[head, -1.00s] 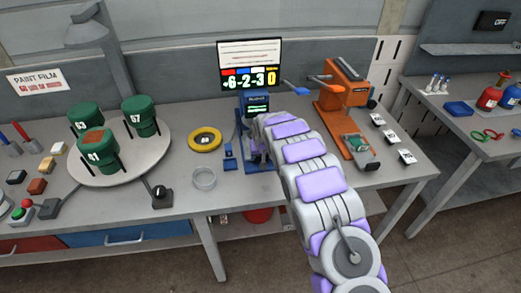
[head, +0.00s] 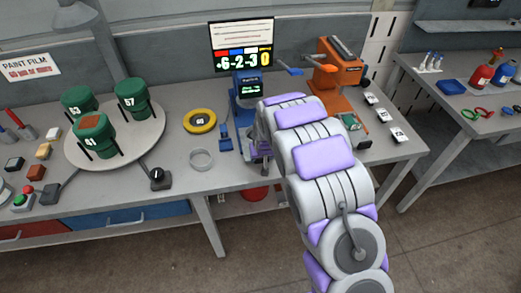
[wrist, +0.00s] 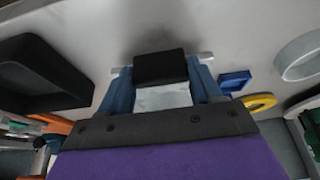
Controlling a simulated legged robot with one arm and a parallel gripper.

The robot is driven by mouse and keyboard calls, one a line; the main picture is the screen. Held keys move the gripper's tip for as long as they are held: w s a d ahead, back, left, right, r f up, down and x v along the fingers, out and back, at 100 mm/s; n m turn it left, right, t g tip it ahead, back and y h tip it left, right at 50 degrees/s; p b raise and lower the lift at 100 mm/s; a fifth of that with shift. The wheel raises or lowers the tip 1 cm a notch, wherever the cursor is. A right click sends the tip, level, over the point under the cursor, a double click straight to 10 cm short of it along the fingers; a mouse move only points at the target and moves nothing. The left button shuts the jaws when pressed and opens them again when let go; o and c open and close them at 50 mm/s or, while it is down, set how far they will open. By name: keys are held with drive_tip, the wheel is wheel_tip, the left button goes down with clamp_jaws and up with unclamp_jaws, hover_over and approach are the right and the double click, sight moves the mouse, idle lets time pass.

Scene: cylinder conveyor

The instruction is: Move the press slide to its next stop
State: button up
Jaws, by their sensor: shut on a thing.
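The blue press (head: 247,92) with a small lit screen stands at the middle of the bench, its base mostly behind my arm. In the wrist view, a pale plate (wrist: 162,97) lies between two blue rails, with a black handle (wrist: 160,67) at its end; I take these as the press slide. My gripper (head: 260,158) is low at the front of the blue press, and its purple and dark jaw (wrist: 160,125) fills the bottom of the wrist view. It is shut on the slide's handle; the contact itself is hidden.
An orange press (head: 338,75) stands right of my arm, with white number cards (head: 384,115) beside it. The turntable (head: 152,135) carries green cans. A display (head: 241,48) reads "+6-2-3 0".

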drive_tip(key=shift+s, duration=0.3)
drive_tip(key=shift+f, duration=0.1)
drive_tip(key=o, duration=1.1)
drive_tip(key=shift+s, duration=0.1)
drive_tip(key=shift+c, duration=0.2)
drive_tip(key=o, duration=0.3)
drive_tip(key=shift+s, duration=0.15)
drive_tip(key=shift+o, duration=0.8)
drive_tip(key=p+v, duration=0.2)
drive_tip(key=v, duration=1.5)
